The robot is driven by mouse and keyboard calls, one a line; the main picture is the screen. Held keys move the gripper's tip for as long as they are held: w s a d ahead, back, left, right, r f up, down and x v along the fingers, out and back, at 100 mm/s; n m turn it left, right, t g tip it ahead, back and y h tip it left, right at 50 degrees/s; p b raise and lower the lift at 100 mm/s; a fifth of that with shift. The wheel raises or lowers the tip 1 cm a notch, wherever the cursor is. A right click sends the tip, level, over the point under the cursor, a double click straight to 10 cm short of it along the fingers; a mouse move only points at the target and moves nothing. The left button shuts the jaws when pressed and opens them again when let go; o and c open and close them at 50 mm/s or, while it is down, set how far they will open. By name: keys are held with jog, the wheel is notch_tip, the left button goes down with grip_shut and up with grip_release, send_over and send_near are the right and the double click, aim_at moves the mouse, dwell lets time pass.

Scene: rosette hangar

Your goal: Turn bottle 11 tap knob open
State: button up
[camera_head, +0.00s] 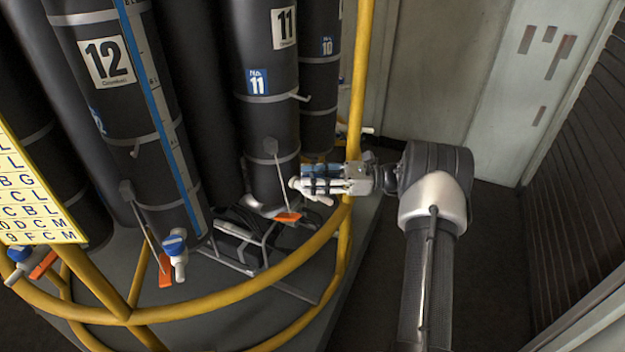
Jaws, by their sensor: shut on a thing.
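Bottle 11 (265,95) is a tall black cylinder with a white "11" label, standing behind the yellow rail. At its lower right my gripper (312,182) reaches in from the right, past the yellow post. The gripper is shut on the bottle 11 tap knob, whose blue part (312,170) shows only partly at the fingers. A white piece of the tap (318,198) shows just below the fingers. The fingers hide most of the knob, so its turn angle cannot be told. An orange tag (288,217) hangs beside the tap.
Bottle 12 (105,75) stands to the left, with its own blue tap knob (174,243) and orange tag (165,270). Bottle 10 (320,90) stands behind. A curved yellow rail (215,302) and an upright post (357,90) border the bottles. Dark floor is clear at the right.

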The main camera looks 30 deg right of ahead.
jog(key=shift+f+n+g+y+b, duration=0.1)
jog(key=shift+n+g+y+b, duration=0.55)
jog(key=shift+n+g, duration=0.95)
jog(key=shift+g, duration=0.7)
jog(key=o, duration=1.1)
jog(key=shift+r+m+t, duration=0.25)
jog(key=shift+m+t, duration=0.05)
jog(key=shift+t, duration=0.1)
